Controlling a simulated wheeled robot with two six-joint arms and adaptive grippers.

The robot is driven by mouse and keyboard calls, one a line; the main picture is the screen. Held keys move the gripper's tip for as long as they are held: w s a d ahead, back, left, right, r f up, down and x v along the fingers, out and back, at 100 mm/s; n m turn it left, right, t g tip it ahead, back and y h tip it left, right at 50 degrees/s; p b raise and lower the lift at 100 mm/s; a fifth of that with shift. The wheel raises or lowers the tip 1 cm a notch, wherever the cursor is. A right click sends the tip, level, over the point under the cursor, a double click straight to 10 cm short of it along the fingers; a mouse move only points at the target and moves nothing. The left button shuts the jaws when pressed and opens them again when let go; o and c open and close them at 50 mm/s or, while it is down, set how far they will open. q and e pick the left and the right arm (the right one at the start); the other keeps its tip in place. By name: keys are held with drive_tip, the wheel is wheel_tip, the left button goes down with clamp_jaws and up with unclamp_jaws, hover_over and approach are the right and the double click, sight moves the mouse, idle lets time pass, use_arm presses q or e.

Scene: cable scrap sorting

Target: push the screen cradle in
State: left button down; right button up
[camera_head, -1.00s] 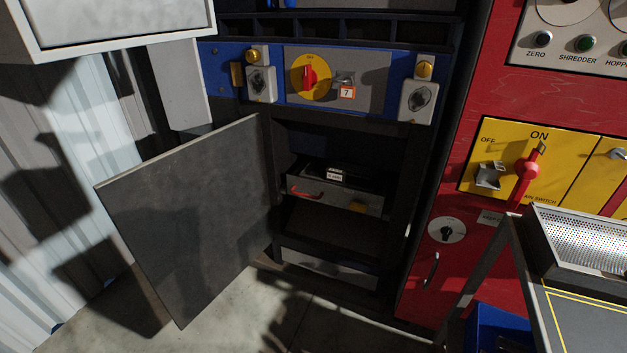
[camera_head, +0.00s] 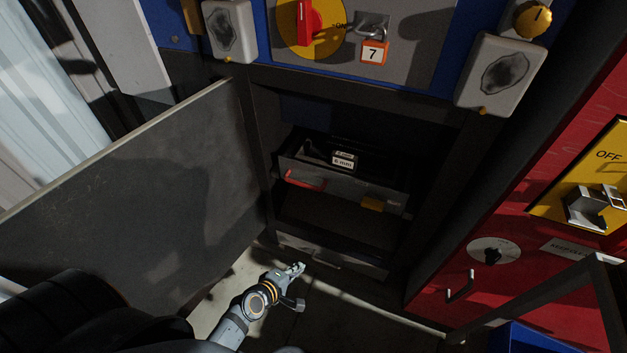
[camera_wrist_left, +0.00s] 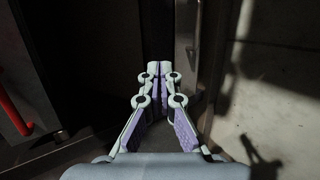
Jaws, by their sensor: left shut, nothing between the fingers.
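The screen cradle (camera_head: 345,187) is a dark, drawer-like tray inside the open cabinet. How far the cradle stands out is hard to tell. My left gripper (camera_head: 298,268) is below and in front of the cradle, apart from it. Its fingers (camera_wrist_left: 158,70) are shut and empty in the left wrist view, where a red bar (camera_wrist_left: 14,114) shows at the left edge. My right gripper is out of view.
The cabinet door (camera_head: 135,195) stands open at left, close to my left arm. A lower grey panel (camera_head: 330,256) is near the floor. A padlock tagged 7 (camera_head: 372,52) hangs above the opening. A red machine (camera_head: 560,290) stands at right.

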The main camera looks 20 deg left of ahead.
sight(315, 168)
use_arm(q)
drive_tip(key=w+a+r+n+t+y+b, duration=0.15)
drive_tip(key=r+n+t, duration=0.25)
drive_tip(key=r+n, duration=0.7)
drive_tip(key=w+a+r+n+t+y+b, duration=0.1)
drive_tip(key=w+r+n+t, duration=0.2)
drive_tip(key=r+n, duration=0.7)
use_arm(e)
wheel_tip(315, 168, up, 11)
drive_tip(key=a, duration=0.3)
use_arm(q)
drive_tip(key=shift+m, duration=0.9)
drive_tip(key=w+p, duration=0.1)
drive_tip(key=w, duration=0.3)
drive_tip(key=w+r+p, duration=0.1)
drive_tip(key=w+p, duration=0.1)
drive_tip(key=w, duration=0.2)
drive_tip(key=w+r+p, duration=0.1)
drive_tip(key=w, duration=0.3)
drive_tip(key=shift+w, duration=0.1)
drive_tip(key=shift+w+d+f+p, duration=0.1)
drive_tip(key=shift+w+p, duration=0.2)
drive_tip(key=shift+w, duration=0.45)
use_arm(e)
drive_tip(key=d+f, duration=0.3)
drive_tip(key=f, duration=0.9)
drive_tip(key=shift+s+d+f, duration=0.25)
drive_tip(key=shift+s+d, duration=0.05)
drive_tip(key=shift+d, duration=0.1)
